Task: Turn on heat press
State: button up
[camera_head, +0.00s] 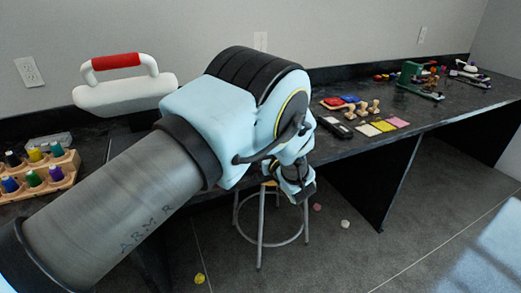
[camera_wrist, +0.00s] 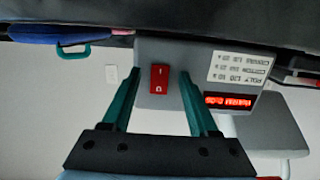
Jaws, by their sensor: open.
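The heat press (camera_head: 125,93) is a white, rounded body with a red-gripped handle on the bench at the left in the head view. In the wrist view a grey control box (camera_wrist: 208,55) shows a red rocker switch (camera_wrist: 159,79) marked I and O, a lit red display (camera_wrist: 229,101) and a white printed label (camera_wrist: 240,67). My gripper (camera_wrist: 158,92) is open. Its two teal fingers stand on either side of the switch in the picture, with nothing between them. Whether they touch the box cannot be told. My arm hides part of the press's surroundings in the head view.
A wooden rack of coloured bottles (camera_head: 43,175) stands on the bench at the left. Stamps, ink pads and coloured cards (camera_head: 383,126) lie farther right on the dark bench (camera_head: 440,112). A stool (camera_head: 259,237) stands below my arm. Small crumpled bits lie on the floor.

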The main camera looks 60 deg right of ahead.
jog(key=b+v, duration=0.3)
jog(key=v, duration=0.7)
jog(key=shift+s+a, duration=0.2)
jog(key=shift+s, duration=0.15)
